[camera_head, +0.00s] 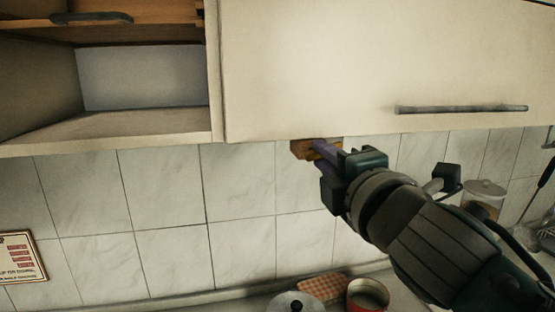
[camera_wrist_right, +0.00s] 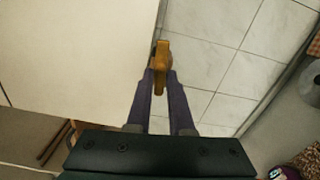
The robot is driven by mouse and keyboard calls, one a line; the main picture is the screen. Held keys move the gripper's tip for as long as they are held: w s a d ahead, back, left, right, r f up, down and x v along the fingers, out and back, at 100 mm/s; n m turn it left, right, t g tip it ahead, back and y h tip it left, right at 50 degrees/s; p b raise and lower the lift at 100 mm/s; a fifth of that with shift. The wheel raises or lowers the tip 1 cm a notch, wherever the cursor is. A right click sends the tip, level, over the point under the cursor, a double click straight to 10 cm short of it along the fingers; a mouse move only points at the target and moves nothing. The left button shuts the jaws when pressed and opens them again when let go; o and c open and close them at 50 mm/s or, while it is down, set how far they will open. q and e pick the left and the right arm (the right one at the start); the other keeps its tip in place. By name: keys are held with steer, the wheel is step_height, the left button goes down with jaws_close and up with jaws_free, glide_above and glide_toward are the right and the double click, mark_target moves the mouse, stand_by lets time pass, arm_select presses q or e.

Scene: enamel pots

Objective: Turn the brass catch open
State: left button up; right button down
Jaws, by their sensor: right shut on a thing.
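The brass catch (camera_head: 301,149) sits at the lower edge of a closed cream cabinet door (camera_head: 330,65). It also shows in the right wrist view (camera_wrist_right: 161,55), at the edge of the cream panel. My right gripper (camera_head: 322,152) reaches in from the lower right, and its purple fingers are shut on the catch. In the right wrist view the fingertips (camera_wrist_right: 159,76) lie on either side of the catch's lower part, which they partly hide. My left gripper is in neither view.
The door has a grey bar handle (camera_head: 460,109). An open cupboard compartment (camera_head: 140,125) is at the left. Below are a white tiled wall (camera_head: 235,220), a red pot (camera_head: 368,295), a lid (camera_head: 290,303) and a jar (camera_head: 485,195).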

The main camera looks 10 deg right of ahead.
steer(key=shift+m, duration=0.6)
steer(key=c, duration=0.9)
jaws_free()
steer(key=s+b, duration=0.2)
steer(key=s, duration=0.8)
steer(key=shift+d+b, duration=0.2)
steer(key=shift+b, duration=0.2)
